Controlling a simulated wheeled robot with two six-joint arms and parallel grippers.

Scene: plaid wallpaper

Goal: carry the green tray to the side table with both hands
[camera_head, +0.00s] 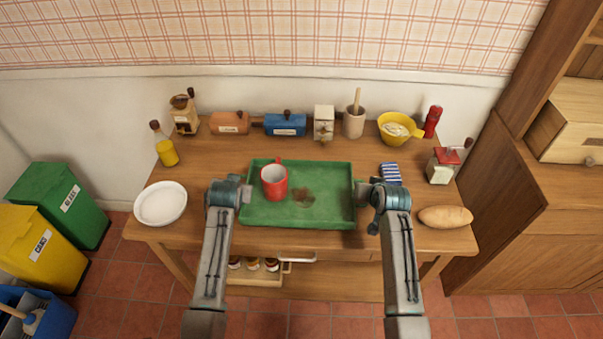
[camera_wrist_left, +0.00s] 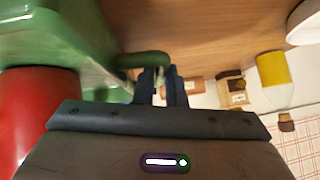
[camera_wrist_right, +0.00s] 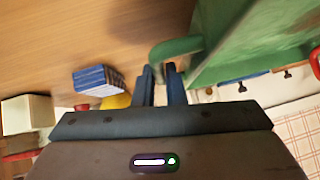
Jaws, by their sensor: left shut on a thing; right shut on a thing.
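The green tray (camera_head: 325,213) is level over the middle of the wooden table; I cannot tell whether it touches the top. A red mug (camera_head: 274,186) stands on its left half, beside a brown stain (camera_head: 303,196). My left gripper (camera_head: 246,193) is shut on the tray's left handle, seen in the left wrist view (camera_wrist_left: 145,60). My right gripper (camera_head: 358,192) is shut on the right handle, seen in the right wrist view (camera_wrist_right: 172,48). No separate side table can be made out.
On the wooden table (camera_head: 220,150), a white plate (camera_head: 160,203) lies left, a bread loaf (camera_head: 445,216) and blue striped packet (camera_head: 390,173) right. Jars, a yellow bowl (camera_head: 398,128) and a mortar (camera_head: 354,122) line the back. Bins (camera_head: 60,205) stand left, a wooden cabinet (camera_head: 540,220) right.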

